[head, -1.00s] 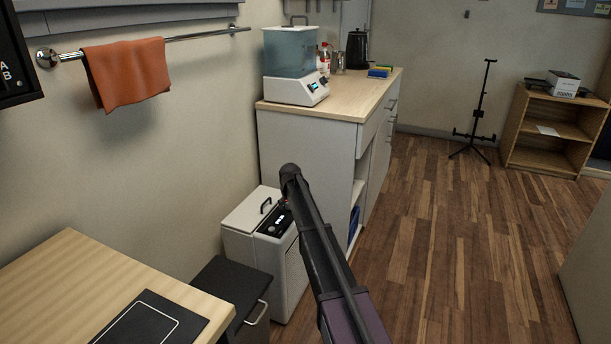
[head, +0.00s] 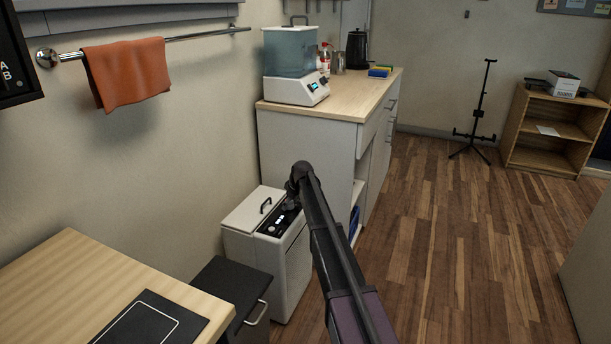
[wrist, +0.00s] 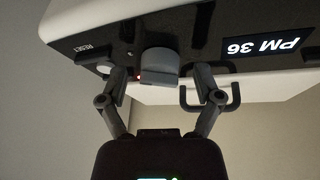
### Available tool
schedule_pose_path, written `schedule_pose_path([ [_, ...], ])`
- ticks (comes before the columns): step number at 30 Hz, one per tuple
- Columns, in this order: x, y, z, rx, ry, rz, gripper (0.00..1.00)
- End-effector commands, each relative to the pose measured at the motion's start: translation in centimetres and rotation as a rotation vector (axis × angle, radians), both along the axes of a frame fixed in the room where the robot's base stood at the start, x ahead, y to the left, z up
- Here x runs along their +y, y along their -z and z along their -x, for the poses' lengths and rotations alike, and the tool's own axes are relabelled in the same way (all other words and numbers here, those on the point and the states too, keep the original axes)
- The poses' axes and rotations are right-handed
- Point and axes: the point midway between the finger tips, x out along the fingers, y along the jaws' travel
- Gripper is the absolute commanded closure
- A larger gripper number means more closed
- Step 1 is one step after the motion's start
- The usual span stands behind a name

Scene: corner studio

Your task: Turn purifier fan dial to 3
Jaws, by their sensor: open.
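The purifier (head: 262,212) is a white floor unit beside the counter, with a dark control panel on its top edge. In the wrist view its panel (wrist: 198,30) shows upside down, with a lit display (wrist: 264,47) reading PM 36. A grey dial (wrist: 159,65) protrudes from the panel, with a small red light at its left. My gripper (wrist: 160,82) is open, with one finger on each side of the dial and visible gaps between. I cannot tell the dial's setting. In the head view the dial is not clearly visible near my arm's end.
A RESET button (wrist: 91,50) sits beside the dial. The purifier's lid handle (wrist: 212,102) is behind my right finger. A white counter (head: 310,145) stands behind the purifier, a black cabinet (head: 232,290) in front. Wooden floor (head: 450,240) lies clear to the right.

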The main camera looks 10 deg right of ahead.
Motion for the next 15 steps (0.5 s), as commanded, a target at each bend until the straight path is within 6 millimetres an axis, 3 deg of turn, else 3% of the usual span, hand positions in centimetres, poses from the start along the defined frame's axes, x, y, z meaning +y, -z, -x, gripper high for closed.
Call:
schedule_pose_path([
  [15, -0.27, 0.0, -0.26, 0.0, -0.314, -0.001, 0.17],
])
